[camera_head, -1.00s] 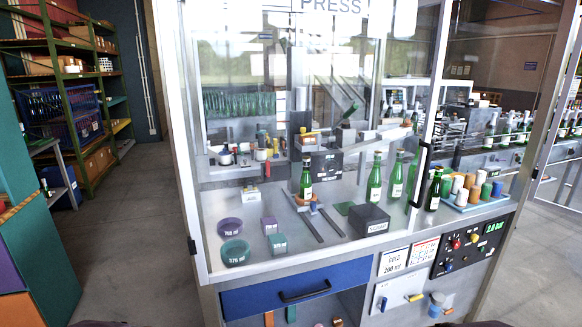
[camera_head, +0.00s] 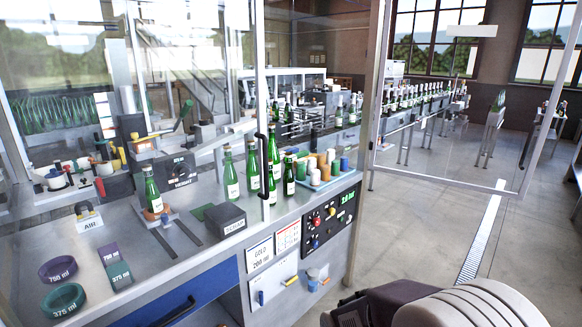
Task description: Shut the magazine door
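No label reading magazine door is legible. A large glass panel in a pale metal frame (camera_head: 452,181) stands swung out to the right of the machine, apart from its front, with open floor behind it. It joins near the pale corner post (camera_head: 378,80). A second glass front panel carries a black upright handle (camera_head: 265,168) and covers the left part of the bench. Part of my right arm (camera_head: 455,305) shows at the bottom right, well short of the swung-out panel. Neither gripper's fingers are in view.
Green bottles (camera_head: 231,176) stand on the bench near a dark SCRAP box (camera_head: 225,218). A tray (camera_head: 318,183) holds coloured capsules. A control panel (camera_head: 325,218) and a blue drawer (camera_head: 180,302) face front. Floor is clear at right, with a drain grate (camera_head: 482,235).

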